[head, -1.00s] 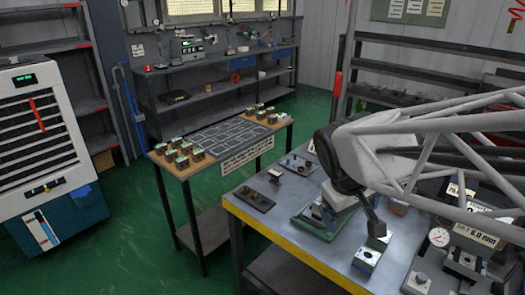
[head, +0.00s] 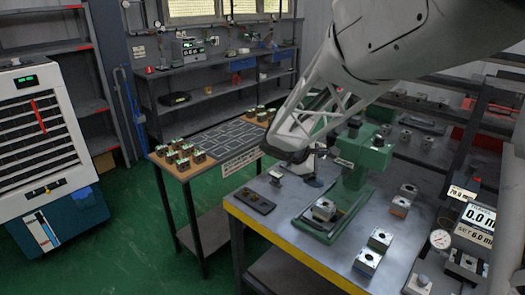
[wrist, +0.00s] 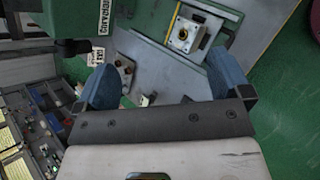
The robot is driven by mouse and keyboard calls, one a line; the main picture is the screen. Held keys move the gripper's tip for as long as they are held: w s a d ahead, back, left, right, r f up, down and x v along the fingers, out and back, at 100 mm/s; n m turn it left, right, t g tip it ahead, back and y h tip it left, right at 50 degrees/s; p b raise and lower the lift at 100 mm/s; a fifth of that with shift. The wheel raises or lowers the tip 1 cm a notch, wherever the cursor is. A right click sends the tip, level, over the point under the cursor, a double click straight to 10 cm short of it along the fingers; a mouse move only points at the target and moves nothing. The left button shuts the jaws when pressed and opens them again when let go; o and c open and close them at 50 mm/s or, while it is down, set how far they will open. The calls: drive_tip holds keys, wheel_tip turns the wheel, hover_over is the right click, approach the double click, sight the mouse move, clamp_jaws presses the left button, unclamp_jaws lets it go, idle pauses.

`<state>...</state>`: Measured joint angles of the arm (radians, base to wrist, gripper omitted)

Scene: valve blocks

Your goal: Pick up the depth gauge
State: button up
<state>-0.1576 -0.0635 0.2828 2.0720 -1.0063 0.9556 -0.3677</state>
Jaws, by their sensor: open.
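A small upright piece with a pale face (head: 276,173) stands on the grey bench near its left back corner; it may be the depth gauge, but it is too small to be sure. A round white dial (head: 440,239) stands at the right of the bench beside the displays. My gripper (wrist: 165,78) is open in the wrist view, its two blue fingers wide apart. A small pale and dark piece (wrist: 148,100) shows between the fingers, below them and apart from them. In the head view my arm reaches over the bench's back left, and the fingers are hard to make out.
A green press (head: 352,165) holding a metal block (head: 323,209) stands close to my gripper. A dark plate (head: 249,201) lies at the bench's left edge. Metal blocks (head: 374,250) and displays (head: 481,217) occupy the right. A side table (head: 222,137) carries several small blocks.

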drive_tip(key=w+a+f+n+t, duration=0.1)
drive_tip(key=w+a+f+n, duration=0.1)
drive_tip(key=w+f, duration=0.15)
drive_tip(key=w+a+f+n+t+h, duration=0.1)
drive_tip(key=w+f+n, duration=0.1)
drive_tip(key=w, duration=0.3)
drive_tip(key=w+a+f+n+t, duration=0.1)
drive_tip(key=w+a+f+n, duration=0.1)
drive_tip(key=w, duration=0.3)
drive_tip(key=n+t, duration=0.3)
drive_tip(key=n, duration=0.4)
approach(276, 174)
drive_tip(key=x, duration=0.4)
drive_tip(key=shift+w+d+f, duration=0.1)
drive_tip(key=shift+x, duration=1.2)
drive_tip(key=shift+w, duration=0.1)
drive_tip(key=shift+x, duration=2.55)
drive_tip(key=c, duration=1.1)
